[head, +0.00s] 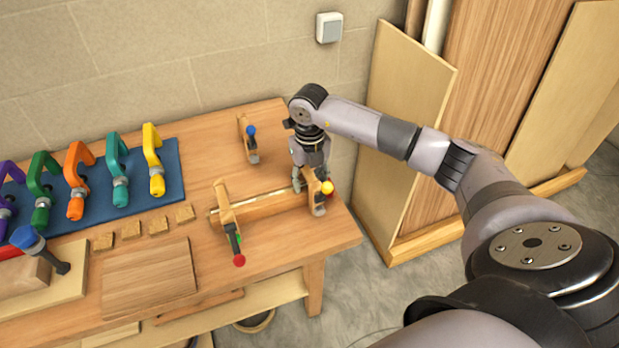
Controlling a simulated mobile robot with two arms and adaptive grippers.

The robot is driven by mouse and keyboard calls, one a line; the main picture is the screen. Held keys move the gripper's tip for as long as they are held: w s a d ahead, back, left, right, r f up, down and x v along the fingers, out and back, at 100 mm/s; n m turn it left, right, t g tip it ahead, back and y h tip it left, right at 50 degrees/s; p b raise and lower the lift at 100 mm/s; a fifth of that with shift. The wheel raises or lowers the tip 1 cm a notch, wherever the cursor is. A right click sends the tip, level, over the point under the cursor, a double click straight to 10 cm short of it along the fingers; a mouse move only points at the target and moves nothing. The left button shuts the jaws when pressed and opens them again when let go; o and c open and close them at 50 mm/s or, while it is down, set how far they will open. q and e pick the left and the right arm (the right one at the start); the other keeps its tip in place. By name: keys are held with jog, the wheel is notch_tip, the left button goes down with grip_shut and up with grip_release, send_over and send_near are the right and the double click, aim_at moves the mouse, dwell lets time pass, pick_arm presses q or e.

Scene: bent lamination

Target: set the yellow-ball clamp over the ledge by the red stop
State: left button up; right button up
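The yellow-ball clamp (315,189) is a small wooden clamp with a yellow ball. It stands at the right end of the long wooden piece (268,205), which looks like the ledge. A bit of red (333,186), perhaps the red stop, shows just behind the yellow ball. My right gripper (311,175) points down at this clamp, with fingers around its top. Its grip is too small and partly hidden to judge, and so is how the clamp sits on the ledge. My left gripper is not in view.
A red-ball clamp (228,215) sits at the left end of the long piece. A blue-ball clamp (249,140) stands behind. Several coloured clamps stand on a blue mat (176,184) at left. Small wooden blocks lie in front. Boards (395,150) lean beyond the table's right edge.

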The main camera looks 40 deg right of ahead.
jog(key=shift+s, duration=0.1)
jog(key=shift+r, duration=0.2)
notch_tip(320, 180, up, 12)
jog(key=shift+f, duration=0.15)
dwell(0.4)
notch_tip(320, 180, up, 6)
jog(key=p, duration=0.4)
dwell(0.6)
notch_tip(320, 180, up, 5)
jog(key=p, duration=0.4)
dwell(0.4)
